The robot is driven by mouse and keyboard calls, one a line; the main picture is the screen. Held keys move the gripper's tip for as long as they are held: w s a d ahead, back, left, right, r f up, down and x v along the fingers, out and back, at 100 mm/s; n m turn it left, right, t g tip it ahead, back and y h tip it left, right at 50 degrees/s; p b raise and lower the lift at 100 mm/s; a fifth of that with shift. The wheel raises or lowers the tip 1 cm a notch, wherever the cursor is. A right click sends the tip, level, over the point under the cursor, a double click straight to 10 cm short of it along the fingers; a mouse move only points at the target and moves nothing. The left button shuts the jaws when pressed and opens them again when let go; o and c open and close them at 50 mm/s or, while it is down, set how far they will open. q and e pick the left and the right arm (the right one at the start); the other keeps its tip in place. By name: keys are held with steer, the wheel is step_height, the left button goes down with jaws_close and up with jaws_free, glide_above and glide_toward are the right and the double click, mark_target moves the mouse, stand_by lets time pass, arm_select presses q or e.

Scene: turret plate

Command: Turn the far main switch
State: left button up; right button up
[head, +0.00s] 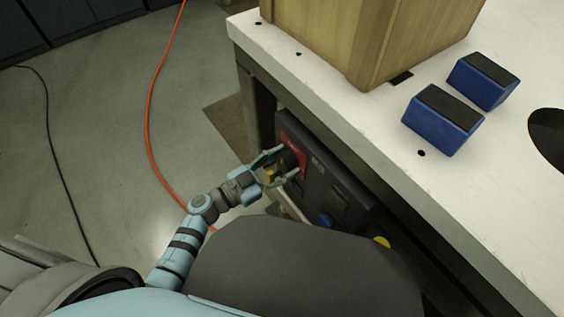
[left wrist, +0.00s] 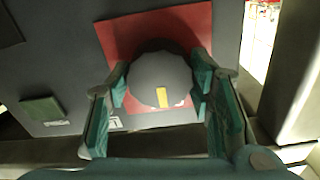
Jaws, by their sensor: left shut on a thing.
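The far main switch is a dark round knob (left wrist: 158,75) with a yellow mark, on a red plate (left wrist: 122,40) that also shows in the head view (head: 294,144). It is on the dark panel (head: 337,183) under the table edge. My left gripper (head: 280,165) is shut on the knob, with one finger on each side of it in the left wrist view. The yellow mark points down in that view. In the head view the fingers hide part of the knob. My right gripper is not in view.
The white table top (head: 350,112) overhangs the panel. On it stand a wooden box (head: 415,40) and two blue blocks with dark tops (head: 438,128) (head: 487,92). A blue control (head: 326,221) and a yellow one (head: 382,242) are nearer. An orange cable (head: 149,110) crosses the floor.

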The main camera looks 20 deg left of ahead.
arm_select(q)
steer(key=m+p, duration=0.1)
steer(key=m, duration=0.2)
steer(key=shift+m, duration=0.3)
steer(key=m, duration=0.4)
steer(key=shift+m, duration=0.3)
steer(key=m, duration=0.5)
steer(key=shift+f, duration=0.1)
steer(key=m, duration=0.3)
steer(key=shift+b, duration=0.35)
steer(key=shift+m, duration=0.8)
steer(key=o, duration=1.2)
steer(key=shift+c, duration=0.2)
